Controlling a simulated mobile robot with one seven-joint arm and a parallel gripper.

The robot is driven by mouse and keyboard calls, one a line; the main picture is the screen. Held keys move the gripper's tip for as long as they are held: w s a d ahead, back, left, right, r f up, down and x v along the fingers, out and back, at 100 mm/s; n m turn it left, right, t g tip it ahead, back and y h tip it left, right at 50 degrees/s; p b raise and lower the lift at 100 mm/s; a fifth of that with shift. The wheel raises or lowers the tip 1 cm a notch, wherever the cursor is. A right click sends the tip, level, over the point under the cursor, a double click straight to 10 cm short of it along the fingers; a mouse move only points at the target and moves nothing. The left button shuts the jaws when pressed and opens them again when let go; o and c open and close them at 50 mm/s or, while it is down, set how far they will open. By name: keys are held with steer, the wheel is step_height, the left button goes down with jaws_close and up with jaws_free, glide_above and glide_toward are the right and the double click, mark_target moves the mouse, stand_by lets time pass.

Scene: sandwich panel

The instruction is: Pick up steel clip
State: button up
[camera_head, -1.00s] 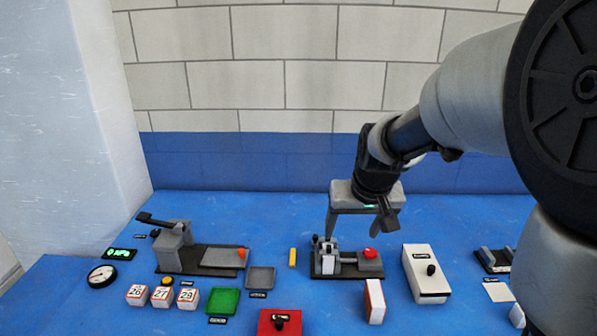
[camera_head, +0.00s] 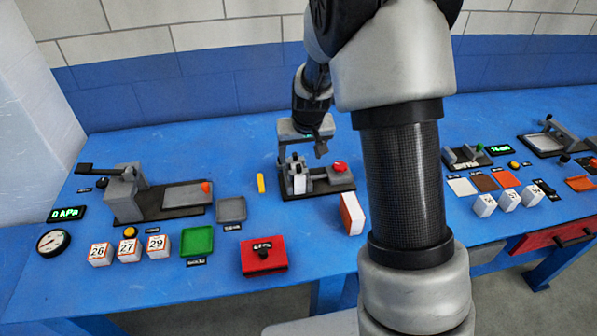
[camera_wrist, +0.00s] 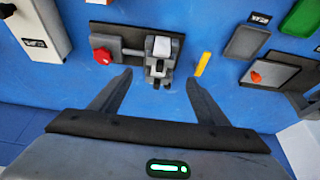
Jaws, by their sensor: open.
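A small light-grey metallic piece (camera_head: 300,182) stands upright in a dark fixture (camera_head: 318,187) with a red knob (camera_head: 340,166). It may be the steel clip, but it is too small to be sure. In the wrist view the piece (camera_wrist: 162,46) shows between dark clamp parts, ahead of my fingers. My gripper (camera_head: 302,156) is above the fixture, fingers pointing down. In the wrist view my gripper (camera_wrist: 158,77) is open and empty, with the fingers spread to either side of the fixture's clamp. I cannot tell whether they touch anything.
A yellow bar (camera_head: 261,183) lies left of the fixture, close to a finger in the wrist view. A white-and-orange block (camera_head: 352,213) and a red box (camera_head: 264,255) are in front. A lever press (camera_head: 125,193) stands left. My arm hides part of the table.

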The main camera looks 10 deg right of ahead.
mark_target(299, 166)
steer(key=x, duration=0.8)
steer(key=shift+w+f, duration=0.25)
steer(key=shift+f, duration=0.1)
steer(key=c, duration=1.1)
